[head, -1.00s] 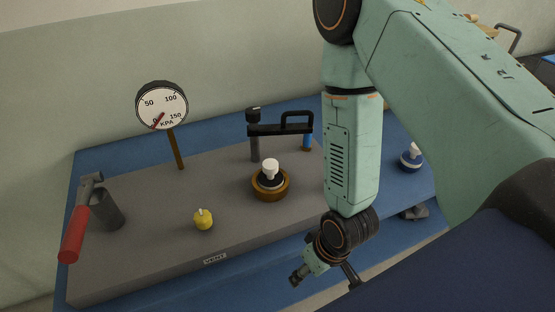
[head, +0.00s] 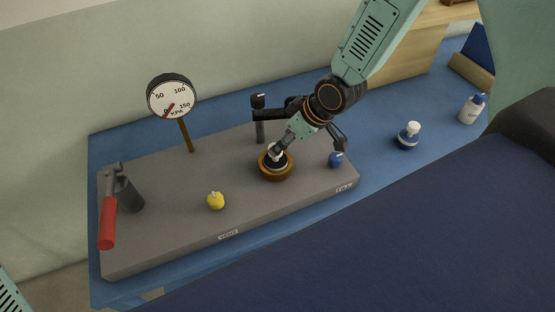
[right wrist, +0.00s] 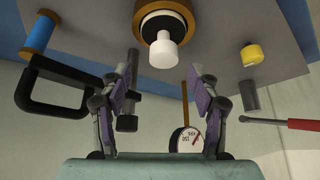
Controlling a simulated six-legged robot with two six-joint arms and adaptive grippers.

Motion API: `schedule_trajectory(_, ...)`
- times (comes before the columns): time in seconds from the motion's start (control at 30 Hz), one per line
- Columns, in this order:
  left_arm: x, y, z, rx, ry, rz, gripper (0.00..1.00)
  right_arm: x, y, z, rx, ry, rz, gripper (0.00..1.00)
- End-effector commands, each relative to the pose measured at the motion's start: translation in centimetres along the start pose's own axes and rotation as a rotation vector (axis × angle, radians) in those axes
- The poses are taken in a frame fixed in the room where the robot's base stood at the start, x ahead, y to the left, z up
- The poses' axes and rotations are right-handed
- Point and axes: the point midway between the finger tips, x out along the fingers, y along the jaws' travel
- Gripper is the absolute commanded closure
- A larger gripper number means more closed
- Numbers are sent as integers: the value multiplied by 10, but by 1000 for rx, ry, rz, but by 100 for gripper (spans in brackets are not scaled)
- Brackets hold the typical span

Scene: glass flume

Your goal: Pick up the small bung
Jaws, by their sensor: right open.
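A bung with a white knob (head: 277,150) and a dark collar sits upright in a brass ring (head: 275,175) on the grey board. In the right wrist view the white knob (right wrist: 163,52) is ahead of the jaws, in line with the gap between them. Another bung, blue with a white top (head: 408,136), stands on the blue bench right of the board. My right gripper (head: 306,149) is open with its jaws spread, close to the white knob in the ring and partly covering it. In the right wrist view the gripper (right wrist: 165,92) holds nothing. My left gripper is not in view.
The grey board (head: 170,245) also carries a pressure gauge (head: 172,97), a red-handled lever (head: 107,222), a yellow knob (head: 216,201) and a black handle (right wrist: 60,90) beside a blue post (right wrist: 40,32).

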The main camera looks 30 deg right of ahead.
Motion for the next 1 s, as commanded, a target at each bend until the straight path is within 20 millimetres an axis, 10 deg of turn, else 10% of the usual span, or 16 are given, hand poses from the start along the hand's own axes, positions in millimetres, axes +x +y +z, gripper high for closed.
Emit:
schedule_trajectory(0.77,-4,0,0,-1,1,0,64,54,2,3,-2,0,-1,38)
schedule_trajectory(1.0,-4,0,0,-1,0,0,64,54,3,3,-1,0,-1,59)
